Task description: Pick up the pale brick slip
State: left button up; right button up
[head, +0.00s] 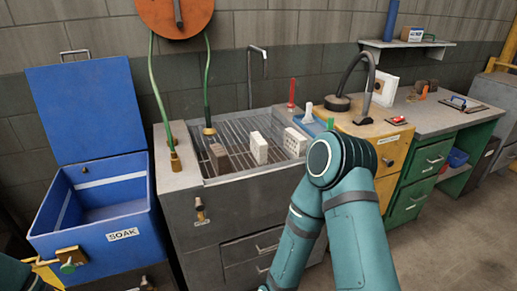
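Three small blocks stand on the metal grating of the sink bench (235,137). The left one is a dark brown brick (219,158). The middle one is a pale cream slab (259,148), standing upright. The right one is a whitish block (294,142) with dark holes or marks, close to my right arm. The middle and right blocks are both pale; I cannot tell for certain which is the brick slip. My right arm rises from the bottom centre, and its gripper is not visible.
An open blue bin (122,234) labelled SOAK stands left of the bench, lid raised. Green hoses hang from an orange reel (175,15) over the grating. A workbench with green drawers (425,165) is at right.

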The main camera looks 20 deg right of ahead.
aim_at(258, 146)
jog(key=z, duration=2.25)
jog(key=i+j+z, duration=0.1)
jog(key=j, duration=0.4)
jog(key=j+z, duration=0.1)
jog(key=j, duration=0.35)
jog(key=i, duration=0.05)
